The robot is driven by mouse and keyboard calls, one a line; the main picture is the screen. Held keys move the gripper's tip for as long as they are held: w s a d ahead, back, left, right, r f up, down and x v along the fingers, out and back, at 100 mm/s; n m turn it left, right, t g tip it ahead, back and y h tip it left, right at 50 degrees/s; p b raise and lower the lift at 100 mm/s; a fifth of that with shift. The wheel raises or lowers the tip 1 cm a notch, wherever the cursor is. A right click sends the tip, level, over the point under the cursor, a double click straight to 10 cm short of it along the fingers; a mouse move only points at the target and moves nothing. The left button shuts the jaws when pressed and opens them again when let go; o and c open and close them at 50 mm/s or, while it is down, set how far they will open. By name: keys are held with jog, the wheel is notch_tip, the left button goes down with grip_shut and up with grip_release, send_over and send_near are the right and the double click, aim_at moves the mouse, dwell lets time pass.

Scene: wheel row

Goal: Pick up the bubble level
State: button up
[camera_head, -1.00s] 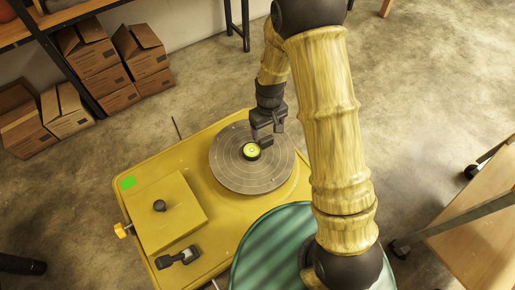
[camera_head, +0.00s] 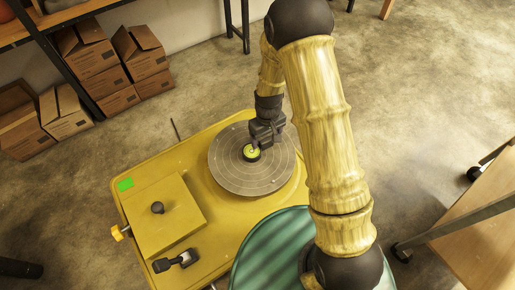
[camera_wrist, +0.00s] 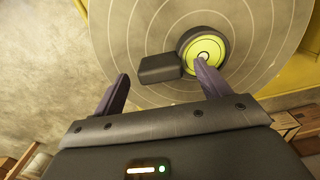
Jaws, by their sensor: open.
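The bubble level (camera_head: 251,153) is a small round black piece with a yellow-green top. It lies near the middle of the grey round plate (camera_head: 240,178) of the yellow machine. In the wrist view the bubble level (camera_wrist: 203,50) has a dark block-like tab on its left side. My gripper (camera_head: 258,146) is open right at the level. In the wrist view my gripper (camera_wrist: 160,82) has one fingertip overlapping the round top and the other left of the tab, apart from it. Whether a finger touches the level I cannot tell.
A wooden table (camera_head: 480,235) stands at the right. Cardboard boxes (camera_head: 95,65) lie at the back left. The grey plate around the level is clear.

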jog(key=c, duration=1.1)
jog(key=shift+w+r, duration=0.15)
jog(key=shift+r, duration=0.35)
notch_tip(320, 180, up, 9)
jog(key=p, duration=0.3)
